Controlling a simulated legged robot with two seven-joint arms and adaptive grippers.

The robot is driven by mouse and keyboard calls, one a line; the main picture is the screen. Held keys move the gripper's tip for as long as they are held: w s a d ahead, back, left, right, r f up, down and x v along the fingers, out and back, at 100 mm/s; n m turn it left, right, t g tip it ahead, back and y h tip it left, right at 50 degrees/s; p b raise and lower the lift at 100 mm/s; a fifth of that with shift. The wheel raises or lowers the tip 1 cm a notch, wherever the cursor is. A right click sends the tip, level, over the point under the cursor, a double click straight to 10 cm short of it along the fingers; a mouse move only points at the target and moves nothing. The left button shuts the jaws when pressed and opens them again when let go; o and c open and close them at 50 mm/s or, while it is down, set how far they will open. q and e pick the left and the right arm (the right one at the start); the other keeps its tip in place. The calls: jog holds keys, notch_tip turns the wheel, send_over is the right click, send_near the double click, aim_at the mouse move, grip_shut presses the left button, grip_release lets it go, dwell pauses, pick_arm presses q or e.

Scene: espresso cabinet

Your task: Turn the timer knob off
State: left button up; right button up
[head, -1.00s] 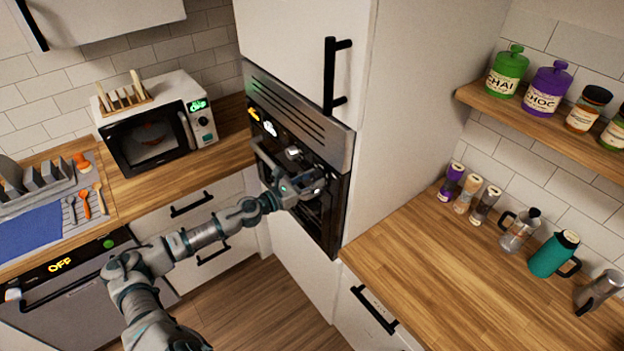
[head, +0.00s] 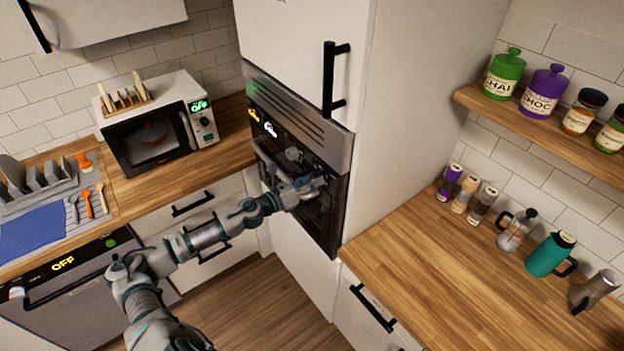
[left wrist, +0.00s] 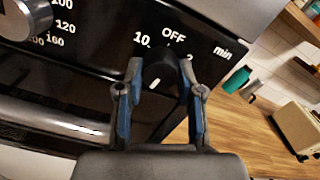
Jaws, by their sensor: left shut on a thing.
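The oven (head: 262,92) is built into the tall white cabinet, with its control strip under a vented steel panel. My left gripper (head: 316,184) is at the right end of that strip. In the left wrist view, the dark timer knob (left wrist: 158,77) has a white pointer mark and sits between the two fingers of my left gripper (left wrist: 161,72), which is shut on it. "OFF", "10" and "min" are printed around the knob. The pointer's exact setting is hard to read. My right gripper is not in view.
A silver temperature knob (left wrist: 26,20) is to the left of the timer knob. The oven handle (left wrist: 55,122) runs below the panel. A microwave (head: 155,130) stands on the left counter. The right counter (head: 420,250) is clear in front, with jars and a teal jug (head: 550,255) behind.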

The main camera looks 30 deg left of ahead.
pick_arm(q)
jog(key=n, duration=0.2)
jog(key=n+p, duration=0.2)
jog(key=n, duration=0.1)
jog(key=shift+a+r+n, duration=0.1)
jog(key=shift+r+n, duration=0.15)
jog(key=shift+n, duration=0.05)
jog(key=n+p, duration=0.3)
jog(key=n, duration=0.2)
jog(key=shift+r+n, duration=0.1)
jog(key=shift+n, duration=0.2)
jog(key=n+p, duration=0.1)
jog(key=n, duration=0.1)
jog(key=shift+n, duration=0.3)
jog(key=n, duration=0.3)
jog(key=shift+n, duration=0.3)
jog(key=n, duration=2.5)
jog(key=shift+f, duration=0.25)
jog(key=shift+w+r+n, duration=0.1)
jog(key=shift+r+n, duration=0.05)
jog(key=shift+n, duration=0.15)
